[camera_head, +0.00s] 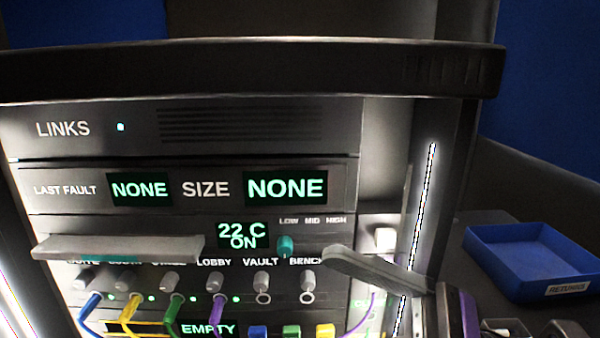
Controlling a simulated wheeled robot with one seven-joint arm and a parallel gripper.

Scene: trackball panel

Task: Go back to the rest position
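The dark panel (90,172) fills the left and middle. Its displays read NONE (140,189), NONE (286,188), 22 C ON and EMPTY. A row of grey knobs runs below, with blue (88,310), yellow (128,308), green (173,312) and purple (217,310) cables under the left ones. A teal knob (286,246) sits under LOW MID HIGH.
A pale grey bar (118,247) covers some panel labels. A blue tray (530,258), seemingly empty, stands on the dark surface at right. A dark ledge (240,68) overhangs the panel.

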